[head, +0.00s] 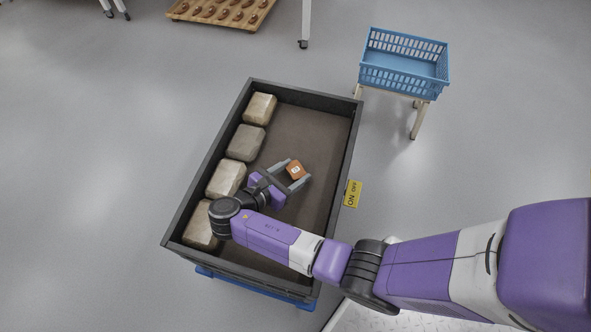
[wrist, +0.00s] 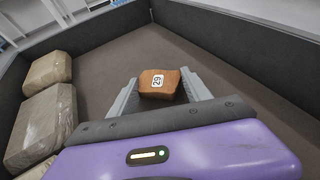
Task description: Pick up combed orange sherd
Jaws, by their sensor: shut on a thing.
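The orange sherd (head: 295,170) is a small block with a white label on it. In the wrist view the sherd (wrist: 158,86) shows the label "29" on its face. Combing marks are too small to make out. My gripper (head: 290,172) is shut on the sherd, with one grey finger on each side of it. The gripper is inside the dark-walled box (head: 357,125), over its brown floor. I cannot tell whether the sherd touches the floor.
Several wrapped tan blocks (head: 244,142) line the box's left side. The right part of the box floor is clear. A blue basket (head: 404,80) on a stand is beyond the box at the right. A wooden tray of brown pieces (head: 222,22) is at the top.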

